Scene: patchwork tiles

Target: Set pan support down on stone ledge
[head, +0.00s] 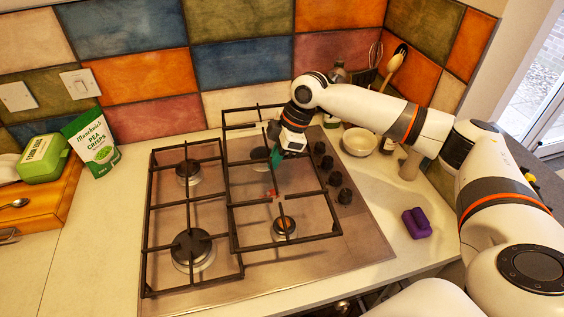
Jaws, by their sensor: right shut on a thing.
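The black pan support (233,207) is a wire frame over the right part of the steel hob. It looks raised, and its left edge overlaps the other support in the picture. My right gripper (275,160) is shut on it near its middle bars; the exact contact is small and partly hidden by the wrist. The pale stone ledge (95,240) runs along the left of the hob and continues on the right. My left gripper is not in view.
A second pan support (147,235) sits on the left burners. Knobs (335,178), a cream bowl (359,142) and a purple object (416,223) are on the right. A crisps bag (95,145), green box (43,158) and wooden tray (60,200) stand left. The front-left ledge is clear.

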